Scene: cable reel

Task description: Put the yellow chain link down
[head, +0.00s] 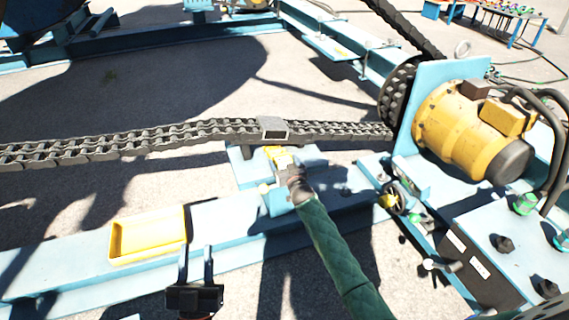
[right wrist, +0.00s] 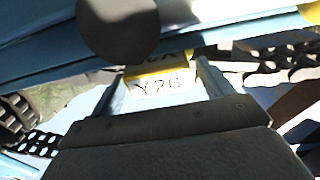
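The yellow chain link (head: 279,155) is at the fingertips of my right gripper (head: 285,165), just in front of the grey block on the chain. In the right wrist view the link (right wrist: 160,86) shows a pale face marked "Y26" and lies between the two fingers (right wrist: 160,88), which appear closed on its sides. Whether it touches the chain or the stand below is hard to tell. My left gripper (head: 196,262) is at the bottom of the head view, fingers apart and empty, just right of the yellow tray.
A heavy roller chain (head: 110,143) runs across to a sprocket by the yellow motor (head: 465,130). A grey block (head: 273,128) sits on the chain. The empty yellow tray (head: 120,258) lies on the blue beam (head: 235,252). A control box with knobs (head: 480,270) stands at right.

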